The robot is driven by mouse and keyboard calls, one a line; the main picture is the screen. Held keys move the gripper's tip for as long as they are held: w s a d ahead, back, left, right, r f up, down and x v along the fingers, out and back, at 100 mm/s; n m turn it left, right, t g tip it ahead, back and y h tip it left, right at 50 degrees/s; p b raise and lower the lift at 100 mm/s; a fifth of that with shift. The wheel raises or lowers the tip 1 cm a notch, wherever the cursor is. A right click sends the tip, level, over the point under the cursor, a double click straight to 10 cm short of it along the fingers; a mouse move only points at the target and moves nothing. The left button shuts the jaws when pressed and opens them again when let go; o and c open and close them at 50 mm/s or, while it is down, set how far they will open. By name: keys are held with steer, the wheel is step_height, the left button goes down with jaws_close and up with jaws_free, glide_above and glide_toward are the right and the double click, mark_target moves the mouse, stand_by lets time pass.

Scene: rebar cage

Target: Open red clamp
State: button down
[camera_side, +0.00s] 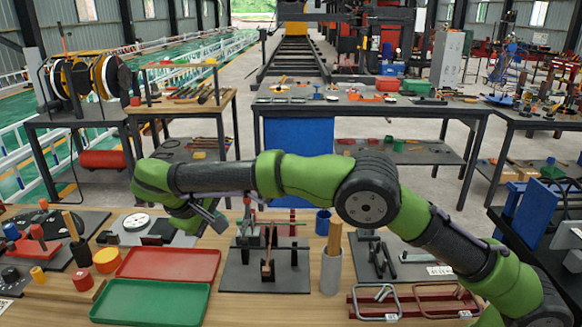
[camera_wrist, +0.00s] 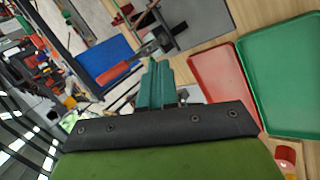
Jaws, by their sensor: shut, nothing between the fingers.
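The red clamp (camera_side: 247,213) stands at the back left of a grey plate (camera_side: 238,281); its red handle points upward in the side view. In the wrist view its red handle (camera_wrist: 118,74) lies just left of my fingertips, with the grey metal clamp body beyond it. My gripper (camera_side: 212,218) is left of the handle in the side view, apart from it. In the wrist view my gripper (camera_wrist: 155,66) has its teal fingers together, with nothing between them. The lower part of the clamp is partly hidden among the fixture's posts and bars.
A red tray (camera_side: 170,265) and a green tray (camera_side: 150,302) lie left of the plate. A grey cup (camera_side: 331,272) with a wooden handle and a blue cup (camera_side: 323,222) stand to its right. Rusty posts (camera_side: 267,270) rise from the plate.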

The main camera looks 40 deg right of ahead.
steer(key=w+d+f+n+t+h, duration=0.1)
steer(key=w+d+n+t+h, duration=0.2)
steer(key=d, duration=0.8)
steer(key=w+t+h, duration=0.2)
steer(key=w, duration=0.2)
steer(key=shift+w+d+f+n, duration=0.25)
steer(key=shift+w+f+n, duration=0.1)
steer(key=shift+f+n, duration=0.05)
steer(key=shift+w+d, duration=0.1)
steer(key=w+d+y, duration=0.1)
steer(key=w+d+g+y, duration=0.1)
steer(key=y, duration=0.1)
steer(key=shift+r+n+g, duration=0.1)
steer(key=shift+n+g, duration=0.2)
steer(key=w+d+f+g+y, duration=0.2)
steer(key=w+d+f, duration=0.1)
steer(key=w+d, duration=0.1)
steer(key=shift+f+g+y, duration=0.2)
steer(key=shift+g+y, duration=0.2)
